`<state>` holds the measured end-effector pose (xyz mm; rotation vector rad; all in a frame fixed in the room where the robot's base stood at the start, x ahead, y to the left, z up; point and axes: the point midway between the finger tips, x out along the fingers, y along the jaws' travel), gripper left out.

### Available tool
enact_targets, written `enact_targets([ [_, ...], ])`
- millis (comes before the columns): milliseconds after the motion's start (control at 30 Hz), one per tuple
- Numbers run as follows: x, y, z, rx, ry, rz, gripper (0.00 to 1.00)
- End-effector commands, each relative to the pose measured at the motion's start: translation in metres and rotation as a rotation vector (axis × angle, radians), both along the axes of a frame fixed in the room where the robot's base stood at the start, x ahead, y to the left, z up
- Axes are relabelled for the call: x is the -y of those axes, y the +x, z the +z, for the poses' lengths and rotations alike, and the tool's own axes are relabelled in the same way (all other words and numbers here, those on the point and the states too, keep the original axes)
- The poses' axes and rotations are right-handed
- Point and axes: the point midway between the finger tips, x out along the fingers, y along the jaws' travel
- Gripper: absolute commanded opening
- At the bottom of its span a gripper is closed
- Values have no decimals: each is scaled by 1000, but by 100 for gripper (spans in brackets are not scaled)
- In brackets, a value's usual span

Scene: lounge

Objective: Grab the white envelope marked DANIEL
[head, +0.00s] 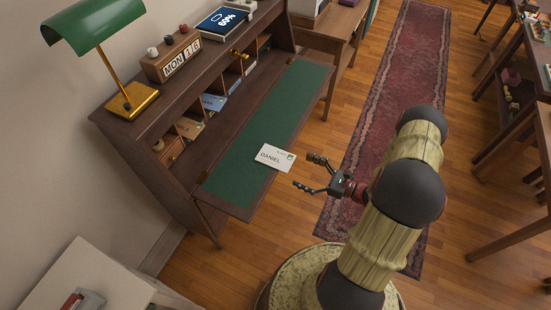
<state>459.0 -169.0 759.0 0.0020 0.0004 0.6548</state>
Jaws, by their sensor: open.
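The white envelope (275,157) marked DANIEL lies flat on the green writing surface of the desk (246,140), near its front edge, with a small green mark at one corner. My gripper (303,172) is open and empty, just to the right of the envelope. Its fingers point left toward the envelope and appear apart from it. The exact height of the fingers over the desk edge is hard to tell.
Several other envelopes sit in the pigeonholes (212,102). A red rug (400,70) runs along the floor. Tables stand at the right.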

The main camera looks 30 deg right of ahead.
Motion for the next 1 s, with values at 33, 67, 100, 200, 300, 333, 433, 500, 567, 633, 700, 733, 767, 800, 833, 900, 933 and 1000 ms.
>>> enact_targets([
  [33, -3, 4, -1, 1, -1, 3, 89],
  [67, -5, 6, 0, 1, -1, 3, 89],
  [100, -7, 10, 0, 1, -2, 4, 89],
  [200, -16, 22, 0, 2, -2, 5, 89],
  [300, -25, 33, 1, 0, -2, 5, 89],
  [333, -26, 35, 1, 0, -2, 5, 89],
  [433, -31, 41, 2, 0, -2, 3, 89],
  [500, -31, 43, 2, 0, -2, 2, 89],
  [567, -32, 43, 2, 0, -2, 2, 89],
  [633, -31, 43, 2, 0, -2, 2, 89],
  [700, -31, 43, 3, 0, -2, 2, 89],
  [733, -31, 43, 2, 0, -2, 2, 88],
  [767, -31, 43, 2, 0, -2, 2, 86],
  [800, -31, 43, 2, 0, -2, 2, 84],
  [833, -31, 43, 2, 0, -2, 2, 82],
  [900, -31, 43, 2, 0, -2, 2, 78],
  [933, -31, 43, 2, 0, -2, 2, 76],
  [1000, -31, 43, 2, 0, -2, 2, 72],
])
